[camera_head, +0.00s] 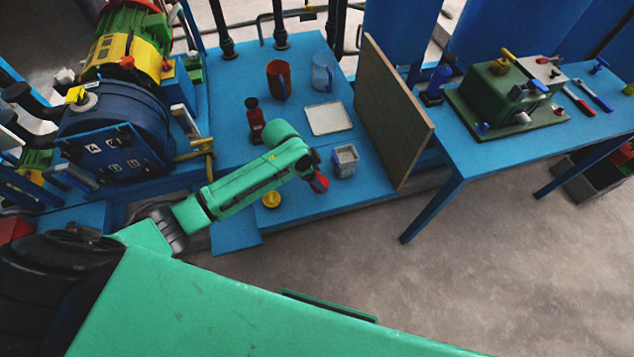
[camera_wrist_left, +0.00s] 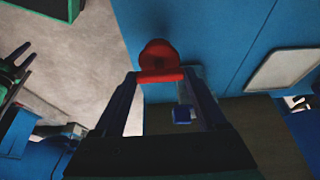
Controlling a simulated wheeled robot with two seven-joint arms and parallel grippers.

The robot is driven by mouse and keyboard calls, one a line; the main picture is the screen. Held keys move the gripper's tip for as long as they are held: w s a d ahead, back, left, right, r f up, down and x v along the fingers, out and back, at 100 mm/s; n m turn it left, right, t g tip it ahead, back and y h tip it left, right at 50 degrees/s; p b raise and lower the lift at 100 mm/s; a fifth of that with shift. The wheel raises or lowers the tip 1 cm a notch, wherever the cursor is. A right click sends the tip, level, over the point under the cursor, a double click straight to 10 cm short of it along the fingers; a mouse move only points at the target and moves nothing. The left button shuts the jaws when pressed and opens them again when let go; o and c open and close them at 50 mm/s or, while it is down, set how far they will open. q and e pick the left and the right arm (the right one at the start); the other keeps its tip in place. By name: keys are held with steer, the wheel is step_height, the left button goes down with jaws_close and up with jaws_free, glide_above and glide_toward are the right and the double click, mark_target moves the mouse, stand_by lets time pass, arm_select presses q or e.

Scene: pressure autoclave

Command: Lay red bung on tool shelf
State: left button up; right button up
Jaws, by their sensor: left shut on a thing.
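The red bung (camera_head: 319,183) is at the end of my left arm in the head view. It also shows in the left wrist view (camera_wrist_left: 158,56), with a round head and a narrower bar between the fingertips. My left gripper (camera_head: 314,172) is shut on it and holds it over the front part of the blue platform (camera_head: 225,110). In the left wrist view my two fingers (camera_wrist_left: 158,78) flank the bung. I cannot tell for sure which surface is the tool shelf; hand tools lie on the blue bench (camera_head: 480,150) at the right. My right gripper is not in view.
A grey box (camera_head: 345,160) stands just right of the gripper. A pale tray (camera_head: 328,118), a dark red jug (camera_head: 278,80), a clear blue jug (camera_head: 322,74) and a red bottle (camera_head: 254,120) stand behind. An upright board (camera_head: 398,110) separates platform and bench.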

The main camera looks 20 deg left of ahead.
arm_select(q)
step_height(320, 180, down, 4)
steer(key=shift+w+d+r, duration=0.1)
steer(key=shift+r, duration=0.1)
steer(key=shift+f, duration=0.25)
steer(key=o, duration=1.3)
steer(key=shift+r, duration=0.25)
steer(key=p+v, duration=0.1)
steer(key=v, duration=1.1)
